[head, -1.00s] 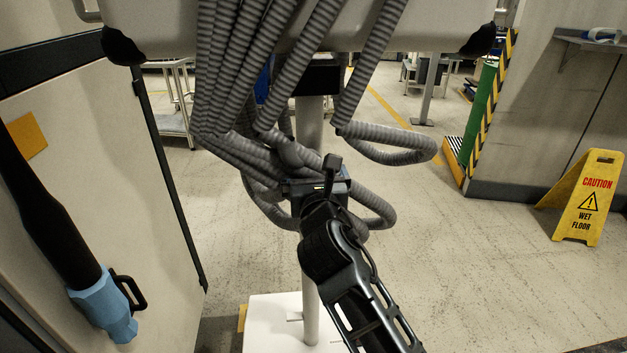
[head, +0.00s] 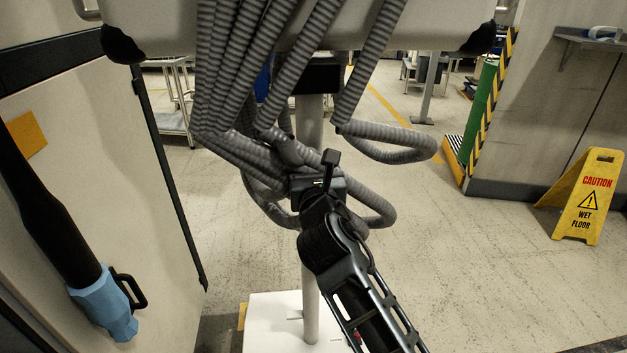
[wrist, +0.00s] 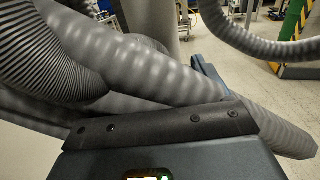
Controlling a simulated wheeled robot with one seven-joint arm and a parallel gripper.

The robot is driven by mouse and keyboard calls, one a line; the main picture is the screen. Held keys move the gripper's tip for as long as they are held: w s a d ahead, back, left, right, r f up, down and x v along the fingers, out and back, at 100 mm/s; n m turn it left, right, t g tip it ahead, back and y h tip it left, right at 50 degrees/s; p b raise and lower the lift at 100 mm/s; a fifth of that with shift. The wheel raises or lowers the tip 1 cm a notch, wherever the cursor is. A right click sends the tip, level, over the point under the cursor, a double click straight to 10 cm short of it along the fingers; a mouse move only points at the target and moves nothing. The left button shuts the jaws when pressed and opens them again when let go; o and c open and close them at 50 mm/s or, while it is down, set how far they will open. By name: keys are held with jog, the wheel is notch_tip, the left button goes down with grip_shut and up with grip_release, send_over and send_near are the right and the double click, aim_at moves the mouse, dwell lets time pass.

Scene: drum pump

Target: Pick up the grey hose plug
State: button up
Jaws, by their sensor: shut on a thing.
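Grey ribbed hoses (head: 232,70) hang in a bundle in the head view and loop around my gripper (head: 318,185). My gripper is at the lower end of the bundle, in front of a pale post. In the wrist view, a smooth-ribbed grey hose (wrist: 140,72) runs between the dark near jaw (wrist: 160,126) and the blue-grey far finger (wrist: 207,72). The jaws are shut on this hose. It emerges again at the lower right (wrist: 285,135). I cannot make out a separate plug at its end; the jaw covers part of it.
A light blue nozzle (head: 105,305) with a black handle hangs on a black hose beside the cabinet (head: 110,170) at left. A white base (head: 270,318) stands under the post (head: 310,260). A yellow wet-floor sign (head: 588,200) stands at right; the floor between is clear.

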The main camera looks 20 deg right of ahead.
aim_at(311, 140)
jog(key=shift+r, duration=0.1)
jog(key=shift+r, duration=0.4)
notch_tip(311, 140, up, 4)
jog(key=shift+f+p, duration=0.2)
jog(key=shift+p, duration=0.2)
jog(key=s+d+r+p, duration=0.1)
jog(key=s+d+r, duration=0.5)
jog(key=d, duration=0.4)
jog(key=shift+r, duration=0.2)
